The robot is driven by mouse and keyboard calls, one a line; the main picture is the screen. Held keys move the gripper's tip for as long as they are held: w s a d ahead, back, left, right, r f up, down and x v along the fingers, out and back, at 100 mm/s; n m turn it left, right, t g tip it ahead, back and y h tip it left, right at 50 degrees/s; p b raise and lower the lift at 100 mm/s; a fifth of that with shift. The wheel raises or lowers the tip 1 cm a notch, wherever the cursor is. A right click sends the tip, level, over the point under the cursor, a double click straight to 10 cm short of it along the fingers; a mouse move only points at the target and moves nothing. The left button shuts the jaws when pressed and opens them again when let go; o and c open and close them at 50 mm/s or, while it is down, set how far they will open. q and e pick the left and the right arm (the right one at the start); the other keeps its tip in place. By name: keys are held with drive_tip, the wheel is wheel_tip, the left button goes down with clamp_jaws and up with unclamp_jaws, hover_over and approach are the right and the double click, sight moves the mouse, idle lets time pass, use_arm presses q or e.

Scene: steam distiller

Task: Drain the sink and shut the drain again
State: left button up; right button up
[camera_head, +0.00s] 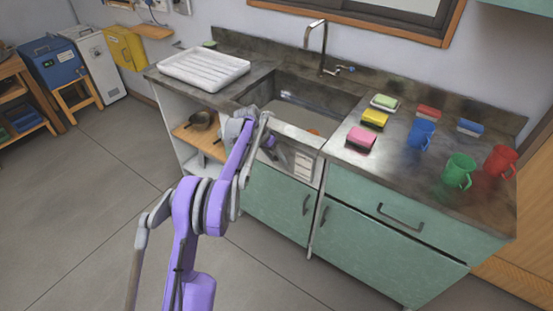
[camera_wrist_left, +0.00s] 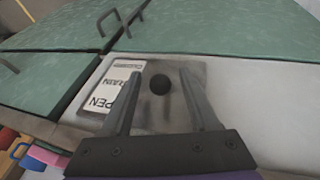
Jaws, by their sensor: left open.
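The sink (camera_head: 315,98) is set into the dark counter, with greyish water or basin floor inside; I cannot tell how deep. On its pale front is a label (camera_head: 303,165), which also shows in the left wrist view (camera_wrist_left: 108,85) with words including "OPEN" and "DRAIN". Beside the label, a dark round knob (camera_wrist_left: 160,84) sits on a grey plate (camera_wrist_left: 200,70). My left gripper (camera_wrist_left: 161,76) is open, one finger on each side of the knob in that view, and holds nothing. Contact cannot be told. In the head view, my left gripper (camera_head: 277,154) is at the sink front. My right gripper is not in view.
A faucet (camera_head: 319,45) stands behind the sink. A white drying rack (camera_head: 203,68) is on the left. Sponges, such as a pink one (camera_head: 361,139), and blue (camera_head: 421,134), green (camera_head: 458,171) and red (camera_head: 500,161) mugs stand on the right. Green cabinet doors (camera_head: 275,200) lie below.

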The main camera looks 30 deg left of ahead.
use_arm(q)
drive_tip(key=v, duration=1)
drive_tip(key=shift+r+p, duration=0.25)
drive_tip(key=shift+p, duration=0.05)
drive_tip(key=shift+s, duration=0.1)
drive_tip(key=s+d+r+y+p, duration=0.1)
drive_tip(key=s+d+r+p, duration=0.1)
drive_tip(key=s+d+r, duration=0.4)
drive_tip(key=s+d+r+y+p, duration=0.1)
drive_tip(key=s+d+r, duration=0.2)
drive_tip(key=s+d, duration=0.5)
drive_tip(key=s+d+f+p, duration=0.1)
drive_tip(key=s+d, duration=0.2)
drive_tip(key=s, duration=0.4)
drive_tip(key=s+d+f+t+y+p, duration=0.1)
drive_tip(key=s+d+f, duration=0.1)
drive_tip(key=s, duration=0.5)
drive_tip(key=s+d+f+t+p, duration=0.1)
drive_tip(key=s+d+f, duration=0.1)
drive_tip(key=s+d, duration=0.2)
drive_tip(key=s, duration=0.3)
drive_tip(key=shift+d+n, duration=0.3)
drive_tip(key=shift+n, duration=0.1)
drive_tip(key=shift+s, duration=0.1)
